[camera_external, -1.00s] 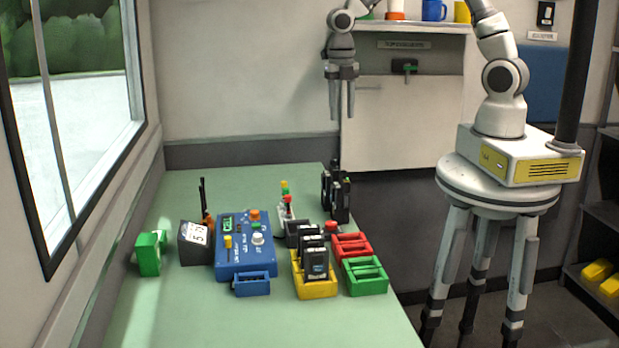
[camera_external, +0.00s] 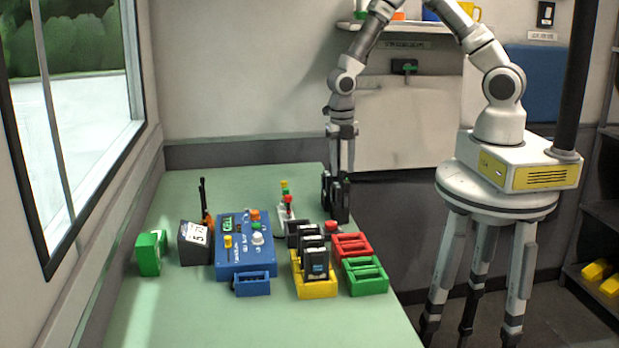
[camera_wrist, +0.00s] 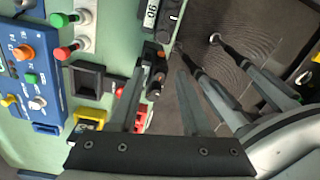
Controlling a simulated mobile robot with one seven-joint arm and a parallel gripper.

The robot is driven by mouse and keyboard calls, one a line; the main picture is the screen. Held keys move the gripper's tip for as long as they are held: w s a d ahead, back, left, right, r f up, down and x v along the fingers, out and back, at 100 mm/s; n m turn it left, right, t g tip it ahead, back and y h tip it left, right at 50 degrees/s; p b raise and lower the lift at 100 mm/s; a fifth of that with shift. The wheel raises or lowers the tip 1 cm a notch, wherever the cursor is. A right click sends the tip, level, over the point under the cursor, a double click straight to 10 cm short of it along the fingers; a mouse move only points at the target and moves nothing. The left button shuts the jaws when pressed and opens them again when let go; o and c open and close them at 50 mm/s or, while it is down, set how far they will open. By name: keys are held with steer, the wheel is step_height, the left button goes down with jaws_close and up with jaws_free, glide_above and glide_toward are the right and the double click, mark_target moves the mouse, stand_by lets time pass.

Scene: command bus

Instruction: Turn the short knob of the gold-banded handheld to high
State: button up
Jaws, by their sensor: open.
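A pair of black handhelds (camera_external: 336,198) stands upright at the table's far right edge. In the wrist view a black handheld (camera_wrist: 154,76) with small knobs on its end lies in the gap between my fingers. I cannot make out a gold band on any handheld, nor tell the short knob's setting. My gripper (camera_external: 343,166) points down just above the black pair, open, with nothing between its fingers. In the wrist view my gripper (camera_wrist: 160,66) has its two fingers apart around the handheld's picture; whether they touch it cannot be told.
A blue control box (camera_external: 245,262) with coloured knobs stands mid-table. A yellow rack (camera_external: 316,289) with black handhelds, a red rack (camera_external: 352,240) and a green rack (camera_external: 366,284) stand nearer. A dark cube (camera_external: 194,248) and green block (camera_external: 150,262) are left. The front table is clear.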

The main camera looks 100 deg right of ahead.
jaws_close()
steer(key=shift+m, duration=0.4)
steer(key=m, duration=0.3)
steer(key=shift+m, duration=1.7)
jaws_free()
steer(key=shift+r, duration=0.1)
